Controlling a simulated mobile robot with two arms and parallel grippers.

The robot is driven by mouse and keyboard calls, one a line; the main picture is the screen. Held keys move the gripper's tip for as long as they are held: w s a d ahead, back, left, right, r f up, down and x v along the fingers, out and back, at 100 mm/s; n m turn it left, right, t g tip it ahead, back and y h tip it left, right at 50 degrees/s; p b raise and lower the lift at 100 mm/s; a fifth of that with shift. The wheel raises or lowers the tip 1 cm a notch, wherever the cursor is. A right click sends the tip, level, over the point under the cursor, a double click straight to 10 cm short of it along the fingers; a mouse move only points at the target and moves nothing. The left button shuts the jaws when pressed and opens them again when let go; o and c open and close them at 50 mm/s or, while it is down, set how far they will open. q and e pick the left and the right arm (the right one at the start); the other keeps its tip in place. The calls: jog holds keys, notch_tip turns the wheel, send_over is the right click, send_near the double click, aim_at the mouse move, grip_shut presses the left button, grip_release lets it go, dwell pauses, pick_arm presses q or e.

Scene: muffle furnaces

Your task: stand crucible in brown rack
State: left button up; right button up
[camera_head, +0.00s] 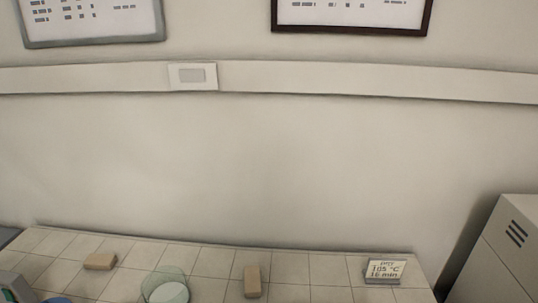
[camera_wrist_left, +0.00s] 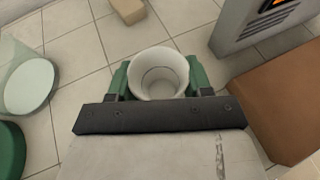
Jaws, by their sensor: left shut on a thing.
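The white crucible (camera_wrist_left: 159,74) is a round open cup, upright and empty as far as I see, in the left wrist view. My left gripper (camera_wrist_left: 160,83) is shut on it, with a green finger on each side. A plain brown block-like thing (camera_wrist_left: 278,98) lies to the right of the gripper, cut by the picture edge. It may be the brown rack, but no slots or holes show on it. The head view shows no crucible, no rack and neither gripper. My right gripper is out of view.
Grey device with an orange display (camera_wrist_left: 262,22) stands at upper right. Tan block (camera_wrist_left: 128,10) lies at the top, glass dish (camera_wrist_left: 30,88) at left. Head view shows tiled bench (camera_head: 210,262), two tan blocks (camera_head: 101,261) (camera_head: 252,281), small sign (camera_head: 385,270), and grey cabinet (camera_head: 505,250).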

pick_arm(q)
jog(key=shift+s+r, duration=0.1)
jog(key=shift+r, duration=0.05)
jog(key=s+a+r+n+t+y+b, duration=0.1)
jog(key=s+a+r+n+y+b, duration=0.3)
jog(key=s+a+r+b, duration=0.3)
jog(key=s+r+y+b, duration=0.1)
jog(key=s+r+b, duration=0.2)
jog(key=r+b, duration=0.1)
jog(key=shift+s+r+n+y, duration=0.3)
jog(key=shift+s+r+n, duration=0.1)
jog(key=shift+r, duration=0.3)
